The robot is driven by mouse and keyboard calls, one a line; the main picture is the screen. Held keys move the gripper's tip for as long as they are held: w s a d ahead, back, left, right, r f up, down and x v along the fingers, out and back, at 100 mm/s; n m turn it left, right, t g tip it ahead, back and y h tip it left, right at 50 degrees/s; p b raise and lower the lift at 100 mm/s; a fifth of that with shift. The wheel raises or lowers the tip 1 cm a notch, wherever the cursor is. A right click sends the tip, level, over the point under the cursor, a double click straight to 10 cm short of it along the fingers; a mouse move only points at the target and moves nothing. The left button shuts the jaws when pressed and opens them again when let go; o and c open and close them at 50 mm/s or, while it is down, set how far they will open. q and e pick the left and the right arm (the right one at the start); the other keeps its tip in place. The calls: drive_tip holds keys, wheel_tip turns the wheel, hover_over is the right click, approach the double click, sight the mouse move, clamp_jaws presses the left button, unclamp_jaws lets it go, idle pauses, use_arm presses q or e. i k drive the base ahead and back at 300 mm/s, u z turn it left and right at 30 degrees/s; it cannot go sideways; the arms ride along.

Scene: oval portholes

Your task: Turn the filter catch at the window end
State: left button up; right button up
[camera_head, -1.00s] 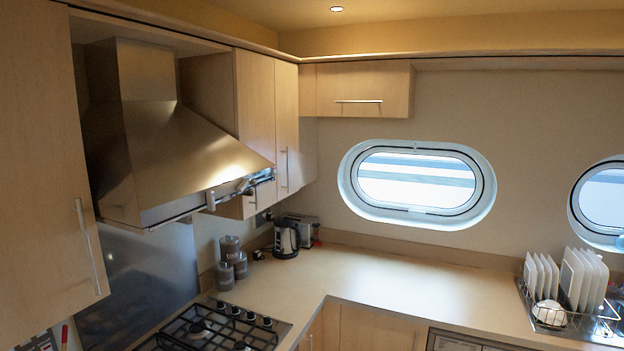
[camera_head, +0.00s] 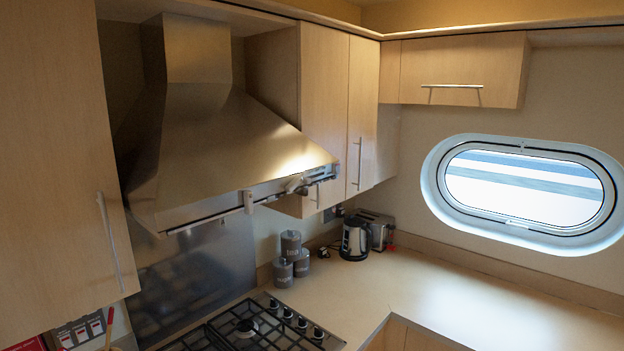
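The metal range hood (camera_head: 225,150) hangs on the left wall above the hob. A small pale block, which looks like a catch (camera_head: 248,202), sits midway along its lower front edge. At the edge's window end is a cluster of pale fittings (camera_head: 297,184). I cannot tell the filter catch there apart from the other parts, nor how it is turned. The oval window (camera_head: 525,190) is on the far wall to the right. Neither of my grippers is in view.
A gas hob (camera_head: 250,328) lies below the hood. Several grey canisters (camera_head: 291,245), a kettle (camera_head: 355,240) and a toaster (camera_head: 380,228) stand on the counter (camera_head: 440,295). Cupboards flank the hood (camera_head: 60,170) (camera_head: 325,105). The counter below the window is clear.

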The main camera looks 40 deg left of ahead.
sight(291, 187)
drive_tip(key=u, duration=0.5)
drive_tip(key=i, duration=0.9)
drive_tip(key=u, duration=0.7)
